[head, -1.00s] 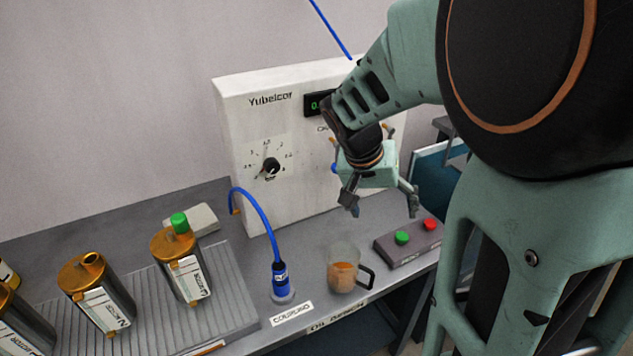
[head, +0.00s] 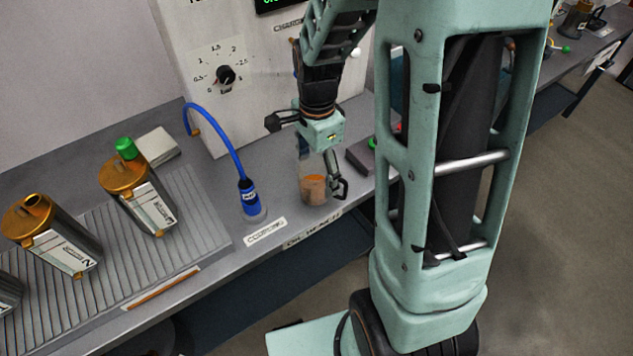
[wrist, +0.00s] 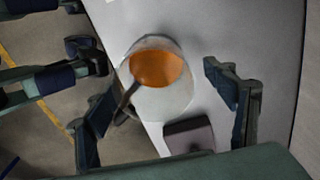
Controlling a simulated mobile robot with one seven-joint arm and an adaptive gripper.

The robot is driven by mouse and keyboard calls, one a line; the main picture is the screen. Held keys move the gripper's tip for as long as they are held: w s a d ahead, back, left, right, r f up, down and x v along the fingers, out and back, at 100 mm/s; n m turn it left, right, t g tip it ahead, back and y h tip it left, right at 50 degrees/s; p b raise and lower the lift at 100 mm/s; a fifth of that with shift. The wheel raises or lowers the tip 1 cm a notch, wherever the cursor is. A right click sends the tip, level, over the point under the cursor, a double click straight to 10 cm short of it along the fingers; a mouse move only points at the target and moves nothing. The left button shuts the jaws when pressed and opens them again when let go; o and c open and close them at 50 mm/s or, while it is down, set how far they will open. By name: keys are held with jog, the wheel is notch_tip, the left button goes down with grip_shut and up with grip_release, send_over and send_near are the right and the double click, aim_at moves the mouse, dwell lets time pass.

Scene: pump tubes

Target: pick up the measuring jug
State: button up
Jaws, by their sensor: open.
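The measuring jug (head: 313,188) is a clear cup with orange-brown liquid in it, standing upright near the front edge of the grey bench. My gripper (head: 309,155) is over it, pointing down, with its fingers spread open. One finger shows beside the jug's right side, overlapping its handle area. In the wrist view the jug (wrist: 165,98) lies between the two open fingers, with room on the right side. Its dark handle points toward the left finger, and I cannot tell whether they touch. My gripper hides the jug's upper part in the head view.
A blue hose with its coupling (head: 249,197) stands left of the jug. A button box (head: 358,158) is behind and right of it, partly hidden by my arm. The white pump panel (head: 205,110) rises behind. Metal canisters (head: 140,195) stand on a ribbed tray at left.

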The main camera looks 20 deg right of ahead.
jog(key=f, duration=0.4)
jog(key=shift+s+a+b, duration=0.25)
jog(key=shift+b, duration=0.05)
jog(key=shift+c, duration=0.5)
jog(key=c, duration=1.1)
jog(key=shift+c, duration=0.2)
